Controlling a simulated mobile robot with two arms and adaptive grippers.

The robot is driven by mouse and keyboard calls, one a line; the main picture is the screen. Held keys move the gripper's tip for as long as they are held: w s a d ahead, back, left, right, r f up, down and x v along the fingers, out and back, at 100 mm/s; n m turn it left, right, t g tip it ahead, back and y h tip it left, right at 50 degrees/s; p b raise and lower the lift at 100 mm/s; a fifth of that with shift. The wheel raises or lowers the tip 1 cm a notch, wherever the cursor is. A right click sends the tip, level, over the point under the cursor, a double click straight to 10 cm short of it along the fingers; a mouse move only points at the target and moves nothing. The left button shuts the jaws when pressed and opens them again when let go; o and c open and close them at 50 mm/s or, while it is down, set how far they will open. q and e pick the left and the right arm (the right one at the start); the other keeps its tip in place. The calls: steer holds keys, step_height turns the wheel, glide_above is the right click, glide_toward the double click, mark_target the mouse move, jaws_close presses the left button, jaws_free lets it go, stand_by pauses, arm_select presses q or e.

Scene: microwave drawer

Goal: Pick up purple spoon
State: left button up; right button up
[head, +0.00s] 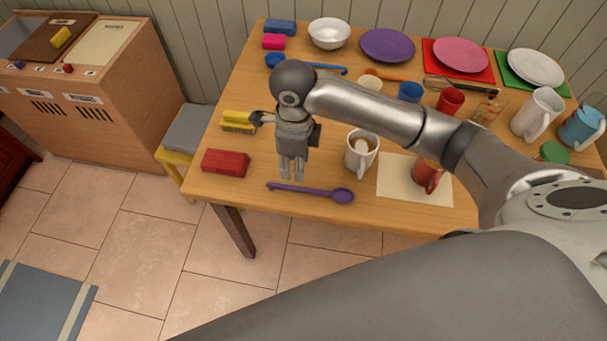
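The purple spoon (322,194) lies flat near the front edge of the wooden table, its bowl to the right and its handle to the left. My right gripper (291,178) points down just above the left half of the spoon's handle, apparently apart from it. Its fingers look close together with nothing visible between them, but from this angle I cannot tell whether they are open or shut. My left gripper is not in view.
A red block (225,162) and a yellow brush (238,122) are left of the gripper. A white mug (361,153) stands close to its right, with a red mug (428,176) on a beige mat (395,187) beyond. Plates and bowls fill the back.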

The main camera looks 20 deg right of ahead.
mark_target(297, 187)
steer(key=f, duration=0.4)
steer(key=shift+s+d+f+p, duration=0.15)
steer(key=shift+s+p, duration=0.15)
steer(key=shift+s, duration=0.1)
steer(key=shift+f, duration=0.35)
steer(key=shift+w+f+p, duration=0.2)
steer(key=shift+f+p, duration=0.15)
steer(key=shift+f, duration=0.3)
step_height(297, 187, down, 3)
steer(key=shift+w+f+p, duration=0.15)
steer(key=shift+p, duration=0.25)
steer(key=shift+f, duration=0.3)
steer(key=shift+w+f, duration=0.1)
steer(key=shift+f, duration=0.05)
steer(key=c, duration=0.5)
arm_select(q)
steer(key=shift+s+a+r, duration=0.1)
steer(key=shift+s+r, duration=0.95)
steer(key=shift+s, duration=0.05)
arm_select(e)
jaws_close()
